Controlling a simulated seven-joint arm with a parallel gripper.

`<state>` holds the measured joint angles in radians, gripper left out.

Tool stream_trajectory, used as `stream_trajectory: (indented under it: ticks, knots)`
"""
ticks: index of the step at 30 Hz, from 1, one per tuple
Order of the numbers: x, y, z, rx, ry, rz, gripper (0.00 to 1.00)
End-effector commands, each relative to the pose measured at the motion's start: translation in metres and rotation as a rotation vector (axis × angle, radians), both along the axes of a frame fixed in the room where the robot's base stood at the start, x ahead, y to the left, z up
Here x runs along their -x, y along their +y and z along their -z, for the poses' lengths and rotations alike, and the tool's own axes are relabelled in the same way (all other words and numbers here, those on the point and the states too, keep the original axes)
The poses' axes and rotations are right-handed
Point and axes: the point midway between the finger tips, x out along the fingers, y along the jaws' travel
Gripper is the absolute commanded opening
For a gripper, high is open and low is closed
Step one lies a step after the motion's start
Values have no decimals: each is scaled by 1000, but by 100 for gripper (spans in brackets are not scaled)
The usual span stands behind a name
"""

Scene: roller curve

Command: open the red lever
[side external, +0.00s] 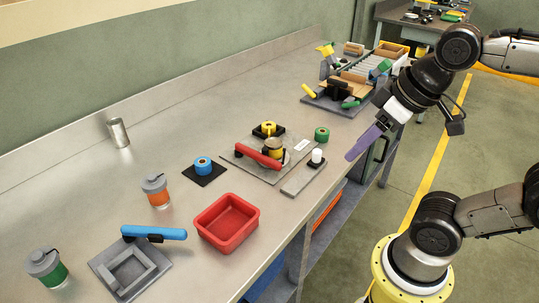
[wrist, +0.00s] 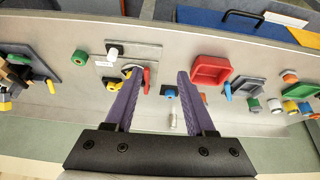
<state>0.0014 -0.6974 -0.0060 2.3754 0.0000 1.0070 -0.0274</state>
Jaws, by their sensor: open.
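The red lever (side external: 258,156) is a thick red bar on a grey plate (side external: 290,138) in the middle of the bench. It lies at a slant beside a tan and yellow round part (side external: 273,149). In the wrist view the red lever (wrist: 147,80) shows between my fingers, near the left one. My gripper (side external: 352,154) has purple fingers and hangs to the right of the lever, over the bench's front edge and apart from it. In the wrist view my gripper (wrist: 161,73) is open, with nothing between its fingertips.
A red tray (side external: 228,223), a blue lever (side external: 153,233) on a grey block, and a blue roll (side external: 203,166) on a black pad are nearer the camera. A green roll (side external: 322,133) and a white-topped post (side external: 317,157) stand near the lever. The back strip of bench is mostly clear.

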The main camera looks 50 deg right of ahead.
Motion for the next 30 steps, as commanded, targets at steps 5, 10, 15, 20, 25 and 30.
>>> stream_trajectory:
  ticks: [5, 10, 15, 20, 25, 30]
  knots:
    - [-42, -3, -32, 8, 79, -6, 55]
    - [-93, -8, -46, 11, 176, -5, 55]
    - [-148, -15, -42, 9, 277, -1, 55]
    - [-193, -23, -21, 3, 363, 10, 55]
    - [-218, -29, 7, -3, 428, 20, 55]
    - [-222, -31, 24, -6, 464, 24, 55]
